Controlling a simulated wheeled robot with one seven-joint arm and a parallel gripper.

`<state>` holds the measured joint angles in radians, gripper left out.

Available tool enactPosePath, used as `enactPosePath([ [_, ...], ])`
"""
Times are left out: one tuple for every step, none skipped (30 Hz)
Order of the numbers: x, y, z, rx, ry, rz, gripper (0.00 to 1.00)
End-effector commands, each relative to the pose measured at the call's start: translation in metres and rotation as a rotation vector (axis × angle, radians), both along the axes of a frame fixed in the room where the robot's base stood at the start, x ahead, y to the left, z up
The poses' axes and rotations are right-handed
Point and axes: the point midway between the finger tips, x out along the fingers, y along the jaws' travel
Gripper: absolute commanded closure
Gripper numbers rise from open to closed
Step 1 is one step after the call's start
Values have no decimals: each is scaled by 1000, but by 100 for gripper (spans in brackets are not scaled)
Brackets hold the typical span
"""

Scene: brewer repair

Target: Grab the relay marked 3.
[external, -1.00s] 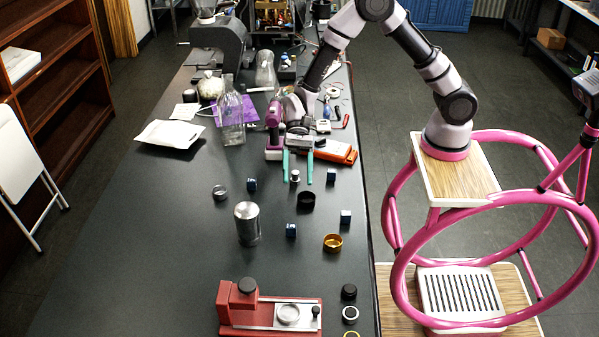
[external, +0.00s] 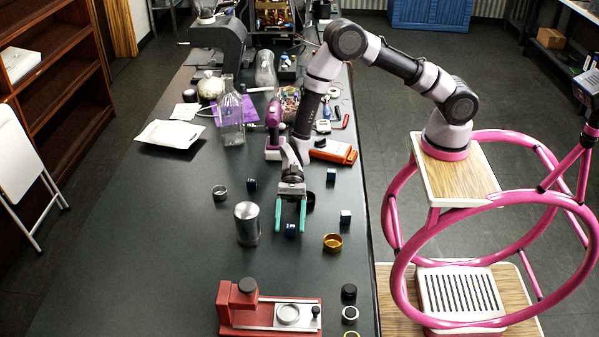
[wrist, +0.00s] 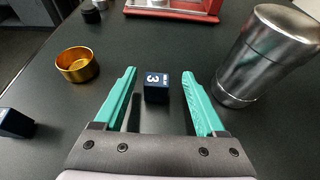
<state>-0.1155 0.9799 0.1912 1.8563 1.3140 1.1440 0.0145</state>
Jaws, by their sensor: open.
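The relay marked 3 (wrist: 156,87) is a small dark blue cube with a white 3 on its top face. It sits on the black table and also shows in the external view (external: 291,230). My gripper (wrist: 162,84) is open, its two teal fingers on either side of the relay with gaps between. In the external view my gripper (external: 290,230) points down at the table with the relay between its fingertips. Exact height above the table is hard to tell.
A steel canister (wrist: 264,58) stands close to the right finger in the wrist view. A gold ring (wrist: 77,64) and another dark blue cube (wrist: 14,123) lie to the left. A red fixture (external: 268,309) stands at the table's front. More blue cubes (external: 346,217) lie around.

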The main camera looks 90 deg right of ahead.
Motion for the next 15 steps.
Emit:
enactPosePath([
  [-3, 7, -5, 0, 2, 2, 28],
  [-4, 11, -8, 0, 2, 2, 28],
  [-6, 16, -12, -1, 2, 3, 28],
  [-5, 21, -14, -1, 1, 4, 28],
  [-4, 25, -15, -1, 0, 3, 28],
  [-4, 29, -16, 0, 0, 2, 28],
  [-4, 31, -17, 0, 0, 2, 28],
  [-4, 33, -18, 0, 0, 2, 28],
  [-4, 33, -18, -1, -1, 1, 28],
  [-3, 34, -18, -1, 0, 1, 28],
  [-3, 33, -18, -1, 0, 1, 28],
  [-3, 33, -18, -1, 0, 1, 28],
  [-3, 33, -18, -1, 0, 1, 28],
  [-3, 33, -18, -1, 0, 1, 28],
  [-3, 33, -18, -1, 0, 1, 43],
])
